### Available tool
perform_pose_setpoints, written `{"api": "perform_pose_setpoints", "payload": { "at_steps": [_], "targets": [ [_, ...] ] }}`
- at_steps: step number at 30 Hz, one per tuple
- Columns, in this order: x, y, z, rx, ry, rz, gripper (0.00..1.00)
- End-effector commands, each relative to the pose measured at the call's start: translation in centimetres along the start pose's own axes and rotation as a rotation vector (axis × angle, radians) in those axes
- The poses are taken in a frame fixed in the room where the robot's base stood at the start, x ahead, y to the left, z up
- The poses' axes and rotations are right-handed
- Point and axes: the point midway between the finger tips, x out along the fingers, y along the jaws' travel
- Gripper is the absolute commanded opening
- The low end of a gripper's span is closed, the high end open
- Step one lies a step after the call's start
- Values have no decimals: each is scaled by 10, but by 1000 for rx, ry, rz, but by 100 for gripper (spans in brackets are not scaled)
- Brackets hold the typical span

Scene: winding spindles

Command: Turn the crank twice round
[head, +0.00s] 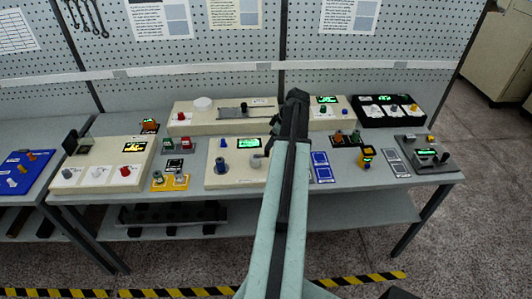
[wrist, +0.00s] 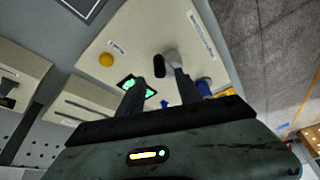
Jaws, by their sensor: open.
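The crank shows in the wrist view as a pale grey hub and arm with a dark handle (wrist: 159,66). In the head view its grey part (head: 256,161) shows just left of my arm. It sits on a cream panel (head: 232,181) at the bench's front. My gripper (wrist: 160,79) is open, with its two dark fingers pointing at the panel on either side of the handle's near end. I cannot tell whether they touch it. My arm hides most of the gripper in the head view.
The same panel carries a blue knob (head: 221,166), a lit green display (head: 248,142) and a yellow-orange button (wrist: 107,60). A long cream panel (head: 190,127) stands behind.

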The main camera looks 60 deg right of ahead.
Motion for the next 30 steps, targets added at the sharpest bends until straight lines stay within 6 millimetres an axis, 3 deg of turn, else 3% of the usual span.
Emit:
{"api": "perform_pose_setpoints", "payload": {
  "at_steps": [1,7,17,21,22,25,30],
  "targets": [
    [18,0,3,-1,0,0,41],
    [53,0,3,-2,0,-1,41],
    [57,-1,-1,-1,-1,-1,41],
    [57,-1,-1,-1,-1,-1,5],
    [57,-1,-1,-1,-1,-1,0],
    [58,-8,-3,-4,-1,-2,0],
    [58,-3,-2,8,0,3,0]
  ]
}}
